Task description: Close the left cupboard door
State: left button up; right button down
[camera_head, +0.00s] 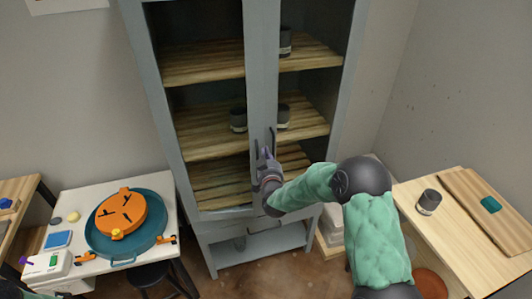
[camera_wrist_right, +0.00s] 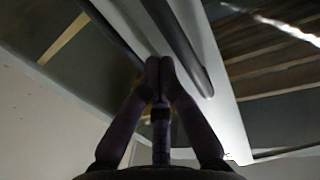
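The grey cupboard (camera_head: 160,95) stands in the middle of the head view, with shelves showing through its front. The left cupboard door's inner upright (camera_head: 256,90) is beside the right door's, near the centre. The left door looks nearly in line with the right one; I cannot tell if a small gap remains. My right gripper (camera_head: 265,155) is at the door handles. In the wrist view its fingertips (camera_wrist_right: 159,64) are together, close to a dark handle (camera_wrist_right: 182,45), with nothing visible between them. At the lower left edge, a purple-tipped dark part (camera_head: 25,261) may be my left gripper; its fingers are unclear.
A white table (camera_head: 80,200) at left holds an orange disc (camera_head: 120,215) on a teal round tray (camera_head: 112,248). A dark stool (camera_head: 150,274) stands beside it. At right, a wooden table (camera_head: 450,235) bears a dark cup (camera_head: 428,202) and a board (camera_head: 480,208). Dark cups stand on the cupboard shelves.

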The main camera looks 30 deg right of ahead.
jog(key=shift+w+d, duration=0.1)
jog(key=shift+w, duration=0.05)
jog(key=b+x, duration=0.2)
jog(key=x, duration=0.1)
jog(key=shift+w+d, duration=0.2)
jog(key=shift+d, duration=0.05)
dwell(0.5)
